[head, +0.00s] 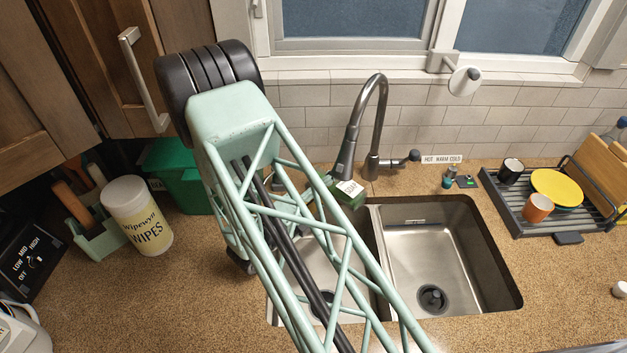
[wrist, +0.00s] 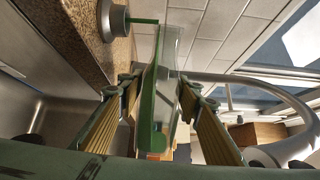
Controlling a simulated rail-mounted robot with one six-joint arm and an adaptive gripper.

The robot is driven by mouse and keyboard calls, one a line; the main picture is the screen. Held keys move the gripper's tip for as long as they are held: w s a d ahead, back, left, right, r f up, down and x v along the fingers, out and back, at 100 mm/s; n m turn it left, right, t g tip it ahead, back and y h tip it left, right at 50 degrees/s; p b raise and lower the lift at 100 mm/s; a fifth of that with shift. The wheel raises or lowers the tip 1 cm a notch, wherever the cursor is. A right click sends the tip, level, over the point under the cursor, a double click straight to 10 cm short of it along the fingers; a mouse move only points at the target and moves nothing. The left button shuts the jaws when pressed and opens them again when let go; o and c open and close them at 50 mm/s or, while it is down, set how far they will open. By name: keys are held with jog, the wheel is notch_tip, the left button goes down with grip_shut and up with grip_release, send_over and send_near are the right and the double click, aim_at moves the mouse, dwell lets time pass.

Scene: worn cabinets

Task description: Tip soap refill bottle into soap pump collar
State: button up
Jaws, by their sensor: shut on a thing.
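The soap refill bottle (wrist: 172,65), clear with green liquid lying along its left side, is between the ribbed finger pads of my gripper (wrist: 163,88) in the wrist view. My gripper is shut on it. The soap pump collar (wrist: 111,20) is a grey ring on the counter at upper left, apart from the bottle. A thin green line runs from the bottle's far end to the collar and looks like poured liquid. The collar's opening is not clear to see. In the head view, a green piece with a white label (head: 347,192) shows beside the faucet, partly behind my arm.
The faucet (head: 376,120) stands behind the double sink (head: 440,250). A dish rack (head: 530,215) is at right, with a small bottle (head: 449,178) left of it. A wipes tub (head: 138,215) and a green bin (head: 180,180) stand at left. The front right counter is mostly clear.

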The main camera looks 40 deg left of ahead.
jog(key=shift+n, duration=0.3)
jog(key=shift+c, duration=0.2)
dwell(1.2)
jog(key=shift+a+r+n+p, duration=0.3)
jog(key=shift+r+n+p, duration=0.5)
jog(key=shift+n+p, duration=0.6)
dwell(4.6)
